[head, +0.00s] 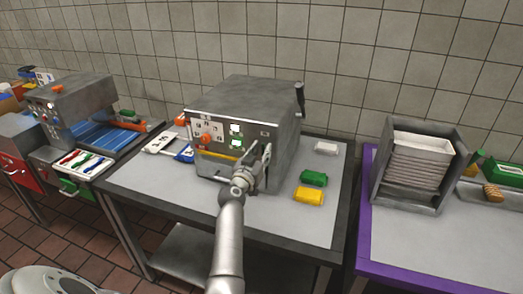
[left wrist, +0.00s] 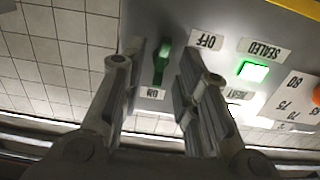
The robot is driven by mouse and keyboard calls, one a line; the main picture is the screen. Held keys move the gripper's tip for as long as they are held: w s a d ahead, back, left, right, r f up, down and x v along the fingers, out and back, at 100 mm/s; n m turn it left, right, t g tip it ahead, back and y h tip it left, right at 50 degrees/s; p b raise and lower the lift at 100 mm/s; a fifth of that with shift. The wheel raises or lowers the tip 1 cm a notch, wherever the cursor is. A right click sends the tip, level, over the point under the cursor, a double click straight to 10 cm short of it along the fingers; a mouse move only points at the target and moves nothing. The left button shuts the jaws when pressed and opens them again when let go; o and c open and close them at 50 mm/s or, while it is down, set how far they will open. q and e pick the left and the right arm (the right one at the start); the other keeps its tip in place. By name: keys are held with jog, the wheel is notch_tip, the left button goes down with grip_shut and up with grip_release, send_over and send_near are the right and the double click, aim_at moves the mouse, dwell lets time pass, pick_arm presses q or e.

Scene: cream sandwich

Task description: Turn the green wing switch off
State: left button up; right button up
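The green wing switch (left wrist: 162,65) shows in the left wrist view on the grey front panel of a machine (head: 245,100). Its long axis runs up and down in that picture, its lower end close to the ON label (left wrist: 152,93). The OFF label (left wrist: 207,40) is up and to the right of it. My left gripper (head: 257,155) is open in front of the panel's right part. Its fingers stand on either side of the switch, with gaps visible. In the head view the gripper hides the switch. My right gripper is not in view.
A lit green indicator (left wrist: 254,71) sits beside the SEALED label. On the table lie a green block (head: 314,178), a yellow block (head: 308,196) and a white block (head: 326,148). A rack of trays (head: 415,165) stands on the purple-edged table. Another machine (head: 70,100) stands left.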

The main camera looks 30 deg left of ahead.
pick_arm(q)
jog(key=shift+w+a, duration=0.1)
jog(key=shift+w, duration=0.3)
grip_shut()
